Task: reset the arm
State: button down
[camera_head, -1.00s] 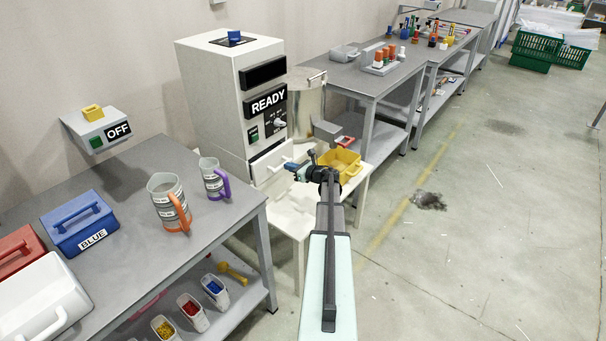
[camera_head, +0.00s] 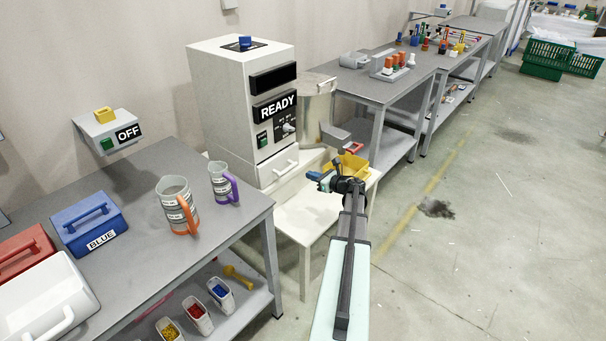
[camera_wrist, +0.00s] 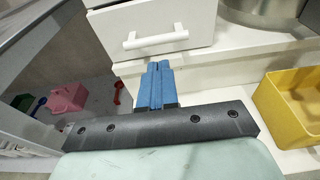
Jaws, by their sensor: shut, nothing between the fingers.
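My gripper (camera_head: 316,178) is in front of the white machine (camera_head: 236,95), above the low white table (camera_head: 303,228). In the wrist view the blue fingers of my gripper (camera_wrist: 157,70) are together with nothing between them. They point toward the machine's white drawer (camera_wrist: 155,35), which has a white handle; the drawer also shows in the head view (camera_head: 278,168). I cannot tell the exact gap between fingertips and drawer. My arm reaches in from the bottom of the head view.
A yellow bin (camera_wrist: 290,105) stands close on the right, partly hidden by my arm in the head view. A grey bench (camera_head: 150,215) at left holds two mugs and blue, red and white containers. A steel pot (camera_head: 316,105) stands beside the machine. Open floor lies right.

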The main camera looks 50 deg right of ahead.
jog(key=shift+s+r, duration=0.25)
jog(key=shift+s, duration=0.95)
jog(key=shift+s+r, duration=0.25)
jog(key=shift+s, duration=0.95)
